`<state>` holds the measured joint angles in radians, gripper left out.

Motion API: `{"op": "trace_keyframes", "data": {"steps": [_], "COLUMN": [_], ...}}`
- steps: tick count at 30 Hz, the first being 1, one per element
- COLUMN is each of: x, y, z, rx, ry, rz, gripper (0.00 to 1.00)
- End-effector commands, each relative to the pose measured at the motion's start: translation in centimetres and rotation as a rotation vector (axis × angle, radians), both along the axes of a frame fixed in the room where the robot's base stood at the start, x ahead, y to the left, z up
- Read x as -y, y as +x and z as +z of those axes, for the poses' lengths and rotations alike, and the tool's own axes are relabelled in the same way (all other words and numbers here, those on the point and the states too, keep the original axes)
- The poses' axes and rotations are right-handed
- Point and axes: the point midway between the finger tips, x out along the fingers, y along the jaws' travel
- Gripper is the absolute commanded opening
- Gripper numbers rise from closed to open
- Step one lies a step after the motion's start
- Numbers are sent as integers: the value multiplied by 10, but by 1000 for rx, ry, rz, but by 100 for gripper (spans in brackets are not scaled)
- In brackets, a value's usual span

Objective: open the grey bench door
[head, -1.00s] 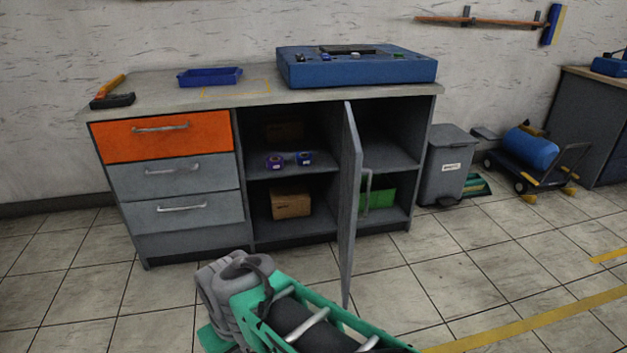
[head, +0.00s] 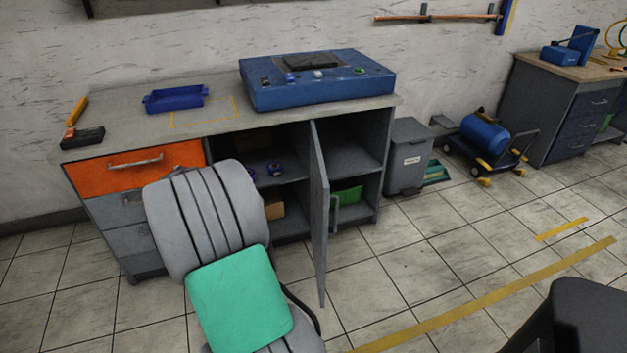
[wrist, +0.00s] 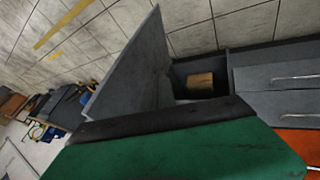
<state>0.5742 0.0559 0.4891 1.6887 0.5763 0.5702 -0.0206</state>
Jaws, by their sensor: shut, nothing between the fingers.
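The grey bench door (head: 319,215) stands swung well out from the bench front, seen nearly edge-on in the head view. Its bar handle (head: 335,214) is on the right face. The cupboard space left and right of the door shows open. In the wrist view, the door (wrist: 135,68) rises beyond the dark-edged green end of my arm, beside an open compartment. My gripper (wrist: 160,119) is at the bottom of the wrist view, shut and empty; its fingertips are not clearly made out. In the head view my raised arm hides it. A gap or contact with the door cannot be told.
The grey bench (head: 115,108) carries a blue tray (head: 175,99) and a blue machine (head: 318,80). A cardboard box (wrist: 200,80) lies inside. A grey bin (head: 408,160) and a trolley with a blue tank (head: 485,133) stand at right. The floor right of the door is clear.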

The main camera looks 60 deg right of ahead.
Motion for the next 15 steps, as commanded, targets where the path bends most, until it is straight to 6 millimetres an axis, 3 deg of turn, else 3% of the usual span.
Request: {"op": "trace_keyframes", "data": {"steps": [1, 4, 8, 15], "x": [29, 65, 81, 104], "y": [-18, -43, -54, -64], "z": [22, 25, 17, -19], "rx": [-22, -46, -55, -55], "ry": [-30, -80, -102, -100], "rz": [-69, -155, -187, -187], "gripper": [0, 0, 0, 0]}}
